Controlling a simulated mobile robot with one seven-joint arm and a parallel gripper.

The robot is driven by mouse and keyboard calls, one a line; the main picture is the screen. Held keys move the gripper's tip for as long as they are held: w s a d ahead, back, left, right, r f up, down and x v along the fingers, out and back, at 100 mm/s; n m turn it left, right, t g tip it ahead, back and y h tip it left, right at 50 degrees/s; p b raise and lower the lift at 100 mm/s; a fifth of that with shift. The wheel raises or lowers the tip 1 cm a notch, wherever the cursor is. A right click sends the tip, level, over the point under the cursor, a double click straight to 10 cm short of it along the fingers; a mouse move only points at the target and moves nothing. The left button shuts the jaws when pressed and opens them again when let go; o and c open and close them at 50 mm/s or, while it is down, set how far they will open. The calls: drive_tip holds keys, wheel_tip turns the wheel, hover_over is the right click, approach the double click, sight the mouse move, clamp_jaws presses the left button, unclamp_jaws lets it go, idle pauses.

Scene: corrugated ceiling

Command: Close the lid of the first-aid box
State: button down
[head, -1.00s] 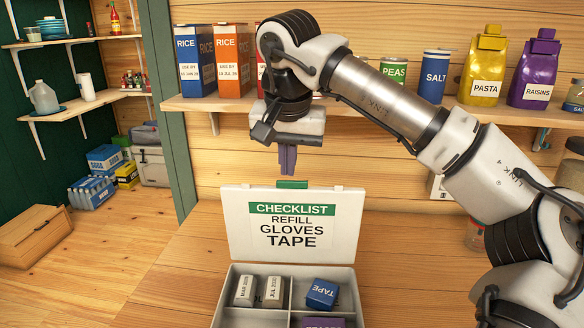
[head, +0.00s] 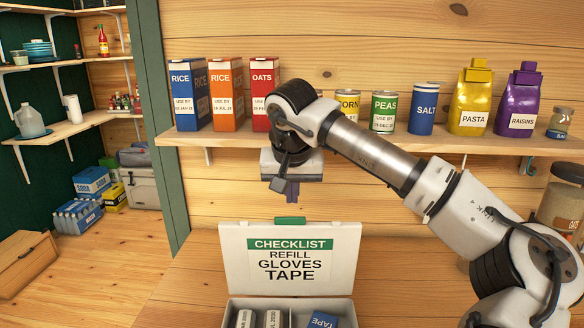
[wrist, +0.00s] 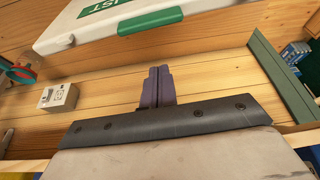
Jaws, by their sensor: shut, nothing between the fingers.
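The first-aid box (head: 230,309) sits on the wooden table at the bottom of the head view, its front cut off by the picture edge. Its lid (head: 235,285) stands open and upright, with a checklist label and a green handle (head: 290,221) on its top edge. The lid's top and handle also show in the wrist view (wrist: 150,21). My gripper (head: 291,198) is above the lid, close to the handle in the head view. In the wrist view its purple fingers (wrist: 158,72) are together and empty, apart from the lid.
A shelf (head: 400,144) with boxes, cans and bags runs along the wall behind my arm. White rolls (head: 246,319) and a blue tape box (head: 322,320) lie in the first-aid box. A small white box (wrist: 59,97) shows in the wrist view. Bare table lies left of the box.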

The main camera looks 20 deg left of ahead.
drive_tip(key=shift+s+d+f+p, duration=0.15)
drive_tip(key=shift+s+d+p, duration=0.1)
drive_tip(key=shift+s, duration=0.35)
drive_tip(key=shift+s+d+f+p, duration=0.1)
drive_tip(key=shift+s+f+p, duration=0.15)
drive_tip(key=shift+s, duration=0.4)
drive_tip(key=shift+s+d+f+p, duration=0.1)
drive_tip(key=shift+s+d+p, duration=0.15)
drive_tip(key=shift+s, duration=0.35)
